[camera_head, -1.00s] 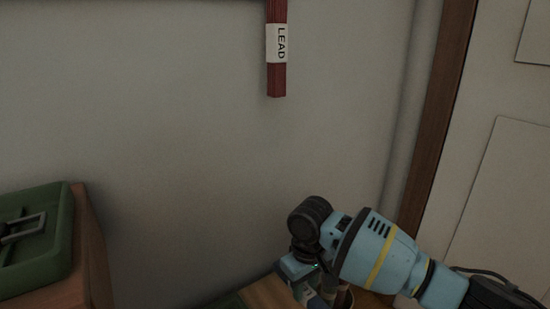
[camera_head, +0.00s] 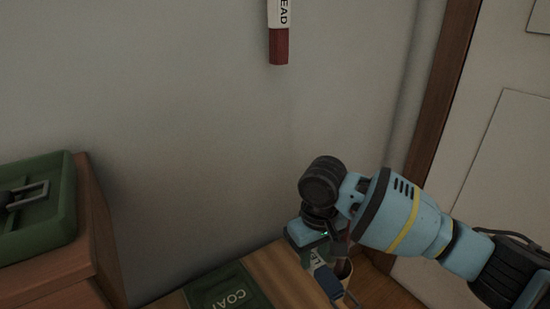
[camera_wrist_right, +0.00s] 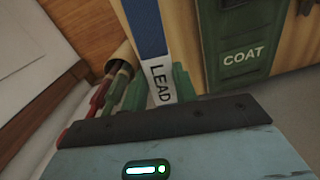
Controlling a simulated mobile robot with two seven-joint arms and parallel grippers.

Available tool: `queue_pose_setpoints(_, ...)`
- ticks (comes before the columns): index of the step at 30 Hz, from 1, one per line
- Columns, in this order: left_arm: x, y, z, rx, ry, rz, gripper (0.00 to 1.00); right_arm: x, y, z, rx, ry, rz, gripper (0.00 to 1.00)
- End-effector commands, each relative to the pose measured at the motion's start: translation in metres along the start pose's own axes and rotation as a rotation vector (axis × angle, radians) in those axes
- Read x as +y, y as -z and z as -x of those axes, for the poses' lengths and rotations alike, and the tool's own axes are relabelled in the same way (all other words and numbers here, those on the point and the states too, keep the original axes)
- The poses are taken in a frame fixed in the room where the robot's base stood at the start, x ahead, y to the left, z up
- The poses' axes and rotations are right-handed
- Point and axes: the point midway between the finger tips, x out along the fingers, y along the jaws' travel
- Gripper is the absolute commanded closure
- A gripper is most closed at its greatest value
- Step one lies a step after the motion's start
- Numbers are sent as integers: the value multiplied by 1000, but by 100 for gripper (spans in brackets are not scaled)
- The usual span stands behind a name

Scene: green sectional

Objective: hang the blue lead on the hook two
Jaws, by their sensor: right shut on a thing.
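My right gripper (camera_head: 322,256) points down at the lower right of the head view, shut on the blue lead. The blue lead (camera_wrist_right: 146,30) has a white LEAD label (camera_wrist_right: 161,84) gripped between the green fingers (camera_wrist_right: 158,92) in the right wrist view; part of it also shows below the gripper in the head view (camera_head: 331,283). A red lead (camera_head: 279,45) hangs against the wall at the top of the head view, its upper part cut off. Hook two is not in view. My left gripper is not in view.
A tan cylindrical holder (camera_wrist_right: 122,57) stands close beside the gripper, with dark and red pieces near it. A green panel marked COAT (camera_head: 232,294) lies on a wooden surface (camera_head: 275,272). A green case (camera_head: 35,215) sits on wooden furniture at left. A door (camera_head: 510,190) is at right.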

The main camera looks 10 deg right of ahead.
Motion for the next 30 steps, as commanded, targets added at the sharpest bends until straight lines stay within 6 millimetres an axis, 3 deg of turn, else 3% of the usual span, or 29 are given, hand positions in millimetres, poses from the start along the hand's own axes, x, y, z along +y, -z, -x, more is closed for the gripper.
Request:
queue_pose_setpoints(6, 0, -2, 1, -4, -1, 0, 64, -4, -61, 37, 2, -4, -109, 86)
queue_pose_setpoints(15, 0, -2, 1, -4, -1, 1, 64, -7, -132, 60, 0, -3, -211, 86)
queue_pose_setpoints(21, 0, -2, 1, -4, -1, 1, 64, -8, -146, 63, -1, -1, -232, 86)
queue_pose_setpoints(30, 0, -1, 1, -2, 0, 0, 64, -8, -146, 63, -1, 0, -232, 86)
